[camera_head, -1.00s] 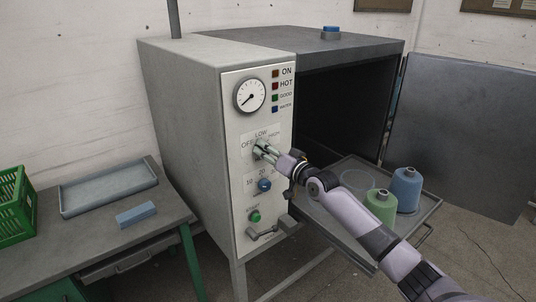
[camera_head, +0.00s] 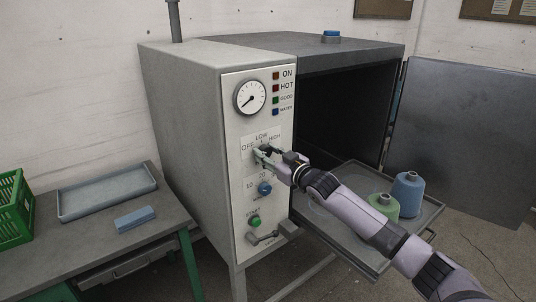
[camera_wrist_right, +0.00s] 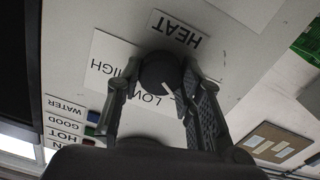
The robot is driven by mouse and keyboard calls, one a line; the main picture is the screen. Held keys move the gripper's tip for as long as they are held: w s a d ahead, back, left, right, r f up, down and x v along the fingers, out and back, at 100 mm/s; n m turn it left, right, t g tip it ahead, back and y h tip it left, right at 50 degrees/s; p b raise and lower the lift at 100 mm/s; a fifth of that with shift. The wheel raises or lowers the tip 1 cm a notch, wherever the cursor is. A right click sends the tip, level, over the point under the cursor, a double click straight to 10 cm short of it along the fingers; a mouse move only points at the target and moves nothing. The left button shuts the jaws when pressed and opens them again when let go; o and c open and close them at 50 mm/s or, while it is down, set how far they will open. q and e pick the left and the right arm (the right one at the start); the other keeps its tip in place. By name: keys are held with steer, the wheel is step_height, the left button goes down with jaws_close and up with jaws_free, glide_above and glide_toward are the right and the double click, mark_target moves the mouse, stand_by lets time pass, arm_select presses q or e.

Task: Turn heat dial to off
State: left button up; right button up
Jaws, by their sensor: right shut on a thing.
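The heat dial (camera_wrist_right: 158,70) is a round dark knob on the oven's control panel (camera_head: 240,215). My right gripper (camera_wrist_right: 155,80) has its two fingers on either side of the dial and is shut on it. A white pointer line on the dial points between LOW and the place of OFF in the wrist view, where a finger hides OFF. In the head view the right gripper (camera_head: 265,153) covers most of the dial, with the OFF, LOW and HIGH labels around it. My left gripper is in neither view.
A gauge (camera_head: 250,96) sits above the dial; a blue knob (camera_head: 264,189) and green button (camera_head: 255,222) sit below. The oven door (camera_head: 465,120) stands open. A tray (camera_head: 350,250) carries a green cone (camera_head: 383,206) and a blue cone (camera_head: 407,190).

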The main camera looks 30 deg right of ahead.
stand_by(0.4)
steer(key=o, duration=1.2)
steer(key=shift+c, duration=0.2)
steer(key=shift+s, duration=0.15)
steer(key=s, duration=1.1)
steer(key=shift+s+d, duration=0.35)
steer(key=shift+d, duration=0.1)
steer(key=shift+f, duration=0.1)
